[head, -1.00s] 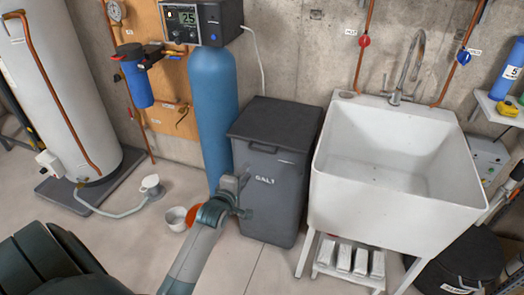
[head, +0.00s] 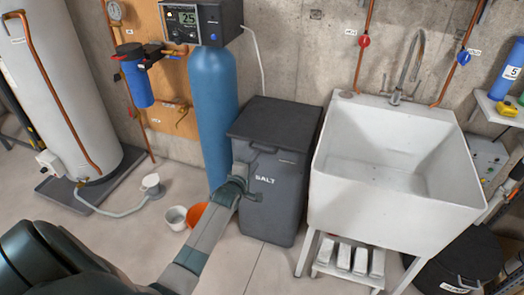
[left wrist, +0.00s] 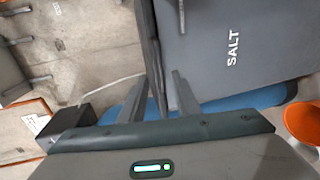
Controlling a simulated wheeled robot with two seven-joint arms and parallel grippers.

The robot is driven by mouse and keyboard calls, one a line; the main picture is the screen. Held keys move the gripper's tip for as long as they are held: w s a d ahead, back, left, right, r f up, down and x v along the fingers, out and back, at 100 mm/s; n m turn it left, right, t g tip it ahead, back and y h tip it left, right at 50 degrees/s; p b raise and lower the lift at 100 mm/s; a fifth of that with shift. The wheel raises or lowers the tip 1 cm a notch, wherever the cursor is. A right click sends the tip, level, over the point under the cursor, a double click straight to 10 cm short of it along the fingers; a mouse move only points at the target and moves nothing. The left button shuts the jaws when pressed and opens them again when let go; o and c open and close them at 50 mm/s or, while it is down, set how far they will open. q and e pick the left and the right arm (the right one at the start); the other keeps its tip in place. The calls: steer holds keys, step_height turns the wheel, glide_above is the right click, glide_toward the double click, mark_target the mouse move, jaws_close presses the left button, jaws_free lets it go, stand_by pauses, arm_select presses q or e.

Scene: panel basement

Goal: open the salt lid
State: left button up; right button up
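The dark grey salt bin (head: 283,195) stands upright with its black lid (head: 275,122) down. White SALT lettering is on its front. My left gripper (head: 248,182) is in front of the bin's left front side, below the lid's front edge in the picture. In the left wrist view the bin's front (left wrist: 260,40) lies sideways, with the lid's dark rim (left wrist: 149,40) along its left. There the left gripper's fingers (left wrist: 161,77) are apart, with the rim lying between them in the picture; contact cannot be told. My right gripper is not in view.
A white utility sink (head: 395,185) stands close on the bin's right. The blue tank (head: 212,110) is just behind left. An orange bucket (head: 197,212) and a white bucket (head: 176,218) stand on the floor left of the bin. Floor in front is clear.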

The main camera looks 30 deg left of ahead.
mark_target(262, 151)
arm_select(q)
steer(key=shift+x, duration=4.55)
steer(key=shift+d, duration=0.1)
steer(key=shift+c, duration=0.2)
steer(key=c, duration=0.5)
jaws_close()
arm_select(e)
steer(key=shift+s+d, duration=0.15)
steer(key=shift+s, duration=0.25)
